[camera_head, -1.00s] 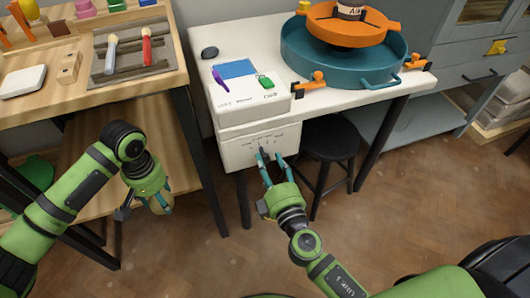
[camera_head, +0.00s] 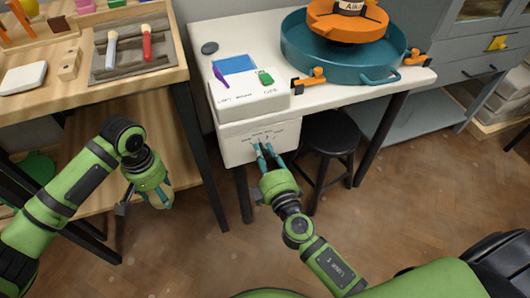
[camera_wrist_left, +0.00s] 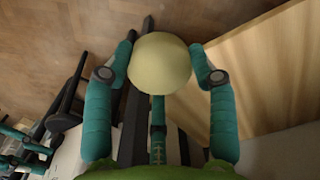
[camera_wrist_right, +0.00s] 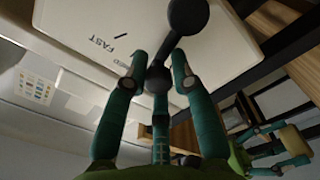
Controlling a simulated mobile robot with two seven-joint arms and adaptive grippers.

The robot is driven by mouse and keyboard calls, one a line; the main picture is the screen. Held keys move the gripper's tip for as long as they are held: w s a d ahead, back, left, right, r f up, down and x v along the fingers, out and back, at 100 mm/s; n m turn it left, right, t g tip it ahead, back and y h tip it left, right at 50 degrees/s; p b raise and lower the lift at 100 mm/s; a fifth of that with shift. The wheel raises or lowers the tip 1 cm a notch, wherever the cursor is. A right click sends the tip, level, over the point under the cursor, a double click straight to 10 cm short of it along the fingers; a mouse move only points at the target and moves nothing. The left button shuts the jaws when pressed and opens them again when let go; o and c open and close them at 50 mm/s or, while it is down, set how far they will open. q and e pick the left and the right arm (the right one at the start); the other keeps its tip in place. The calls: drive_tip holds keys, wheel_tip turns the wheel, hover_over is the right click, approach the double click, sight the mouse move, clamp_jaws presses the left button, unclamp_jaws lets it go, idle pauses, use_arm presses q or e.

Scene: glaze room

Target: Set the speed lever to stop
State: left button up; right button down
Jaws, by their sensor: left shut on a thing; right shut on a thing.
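The speed lever shows in the right wrist view as a black rod with a round knob (camera_wrist_right: 188,15), running between my right fingertips. It is on the front of a white box (camera_head: 235,149) under the white table's edge. My right gripper (camera_head: 263,147) is at this panel, shut on the lever; in the head view its fingers mostly hide it. Small marks fan out above the lever; "FAST" is legible in the right wrist view, and the lever's exact setting is hard to tell. My left gripper (camera_wrist_left: 160,68) is shut on a pale yellow rounded thing (camera_wrist_left: 160,62), away from the lever.
On the white table (camera_head: 262,40) are a raised white block with a purple item (camera_head: 220,78) and a green item (camera_head: 265,78), and a large teal basin (camera_head: 330,65) with orange clamps. A black stool (camera_head: 330,135) stands close right of the box. A wooden workbench is at left.

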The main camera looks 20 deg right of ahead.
use_arm(q)
drive_tip(key=shift+f+b, duration=0.35)
drive_tip(key=shift+f, duration=0.05)
use_arm(e)
drive_tip(key=n, duration=0.1)
drive_tip(key=a+n, duration=0.1)
drive_tip(key=n, duration=0.1)
drive_tip(key=shift+w+a+n, duration=0.15)
drive_tip(key=shift+a+n, duration=0.05)
drive_tip(key=shift+n, duration=0.1)
drive_tip(key=shift+r, duration=0.1)
drive_tip(key=c, duration=1.1)
unclamp_jaws()
drive_tip(key=shift+o, duration=0.2)
drive_tip(key=shift+f, duration=0.2)
drive_tip(key=s, duration=1.2)
drive_tip(key=shift+d, duration=0.15)
